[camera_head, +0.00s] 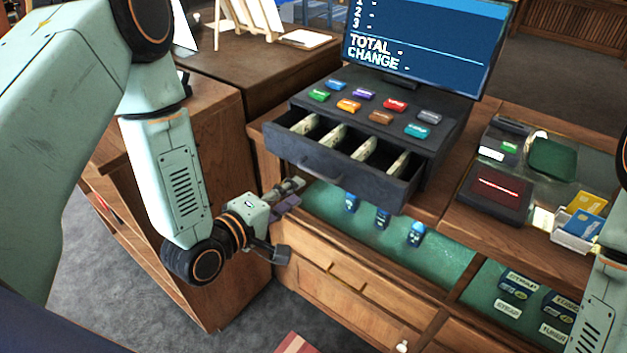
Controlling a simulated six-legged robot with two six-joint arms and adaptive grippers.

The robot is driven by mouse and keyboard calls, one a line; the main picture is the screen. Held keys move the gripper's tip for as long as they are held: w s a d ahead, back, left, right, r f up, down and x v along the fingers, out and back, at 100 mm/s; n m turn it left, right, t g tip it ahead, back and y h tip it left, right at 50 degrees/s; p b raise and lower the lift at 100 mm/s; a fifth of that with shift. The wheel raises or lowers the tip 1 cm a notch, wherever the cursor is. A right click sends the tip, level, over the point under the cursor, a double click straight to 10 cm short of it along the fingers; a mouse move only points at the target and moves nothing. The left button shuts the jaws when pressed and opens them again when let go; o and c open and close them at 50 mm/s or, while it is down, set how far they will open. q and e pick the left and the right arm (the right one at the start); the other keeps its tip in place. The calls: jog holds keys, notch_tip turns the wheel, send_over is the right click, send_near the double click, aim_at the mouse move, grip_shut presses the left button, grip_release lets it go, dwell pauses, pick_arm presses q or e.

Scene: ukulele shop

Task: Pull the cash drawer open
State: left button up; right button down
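The cash drawer (338,176) sticks out of the dark register (431,126), pulled open, with banknotes showing in its compartments. My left gripper (291,195) is left of and below the drawer front, in front of the counter. Its fingers lie near each other and appear apart from the handle; I see nothing held, but the gap between them is not clear. Part of my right arm shows at the right edge; its gripper is outside the picture.
A screen (420,45) stands behind the register. Below the drawer is a glass-fronted case (330,207) with blue items. A wooden cabinet (215,150) stands close behind my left arm.

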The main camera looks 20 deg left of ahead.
aim_at(316, 174)
pick_arm(q)
jog(key=shift+n, duration=0.5)
jog(key=x, duration=0.7)
jog(key=shift+w+r, duration=0.25)
jog(key=shift+w, duration=0.15)
jog(key=shift+w+a+f, duration=0.1)
jog(key=shift+w+f, duration=0.05)
jog(key=shift+w, duration=0.15)
jog(key=shift+c, duration=0.3)
jog(key=shift+s, duration=0.1)
jog(key=c, duration=0.3)
grip_shut()
